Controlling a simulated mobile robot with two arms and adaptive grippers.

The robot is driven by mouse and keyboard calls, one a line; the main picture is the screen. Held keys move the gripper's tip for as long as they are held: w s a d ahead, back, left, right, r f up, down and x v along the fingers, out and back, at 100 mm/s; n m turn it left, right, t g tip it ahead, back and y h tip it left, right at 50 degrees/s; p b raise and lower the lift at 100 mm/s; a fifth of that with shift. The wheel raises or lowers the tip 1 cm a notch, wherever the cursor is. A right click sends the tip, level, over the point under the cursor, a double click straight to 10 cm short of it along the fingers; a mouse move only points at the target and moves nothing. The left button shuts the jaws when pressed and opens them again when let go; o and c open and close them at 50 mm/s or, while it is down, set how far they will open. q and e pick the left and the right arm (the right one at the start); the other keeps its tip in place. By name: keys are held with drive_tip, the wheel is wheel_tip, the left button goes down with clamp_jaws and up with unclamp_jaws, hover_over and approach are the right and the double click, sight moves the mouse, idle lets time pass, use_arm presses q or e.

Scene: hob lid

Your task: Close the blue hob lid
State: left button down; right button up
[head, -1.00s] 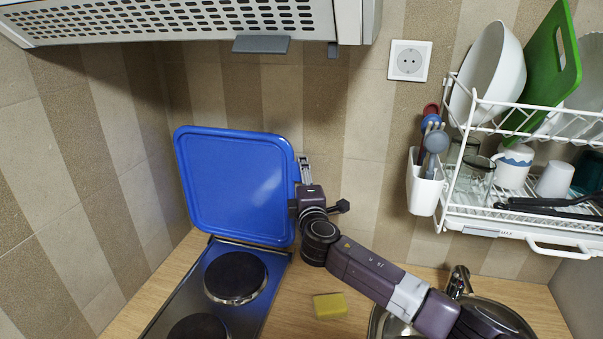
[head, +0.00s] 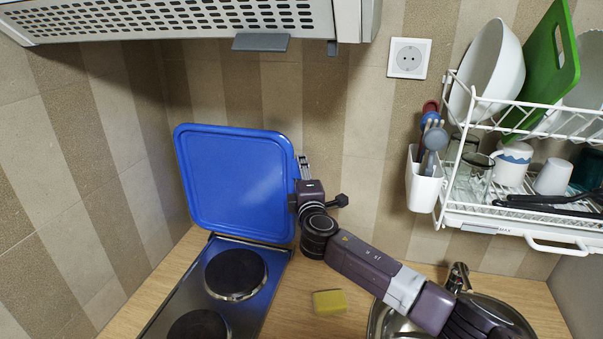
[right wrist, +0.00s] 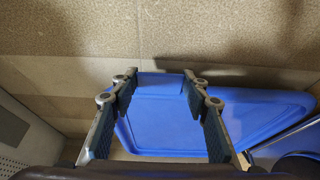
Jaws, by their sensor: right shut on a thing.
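The blue hob lid (head: 235,182) stands raised, close to upright, at the back of the hob (head: 232,280), near the wall. Two dark round plates show on the hob, uncovered. My right gripper (head: 304,168) is at the lid's right edge, its fingers pointing up along that edge. In the right wrist view the fingers (right wrist: 159,84) sit apart with part of the blue lid (right wrist: 165,122) between them, and the gripper is shut on the lid. The exact contact is partly hidden. My left gripper is in neither view.
A yellow sponge (head: 329,302) lies on the wooden counter right of the hob. A sink with a tap (head: 458,277) is further right. The range hood (head: 180,22) is above the lid.

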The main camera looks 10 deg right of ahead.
drive_tip(key=shift+s+a+f, duration=0.1)
drive_tip(key=shift+s+f, duration=0.05)
drive_tip(key=shift+f, duration=0.05)
clamp_jaws()
drive_tip(key=s+a+f+n+t+b, duration=0.1)
drive_tip(key=s+a+t+b, duration=0.1)
drive_tip(key=s+b, duration=0.4)
drive_tip(key=s+a+f+n+t+y+b, duration=0.1)
drive_tip(key=s+a+t+b, duration=0.2)
drive_tip(key=s+b, duration=0.4)
drive_tip(key=b, duration=0.5)
drive_tip(key=shift+s+a+f+n, duration=0.25)
drive_tip(key=shift+s+a+n, duration=0.05)
drive_tip(key=shift+n, duration=0.1)
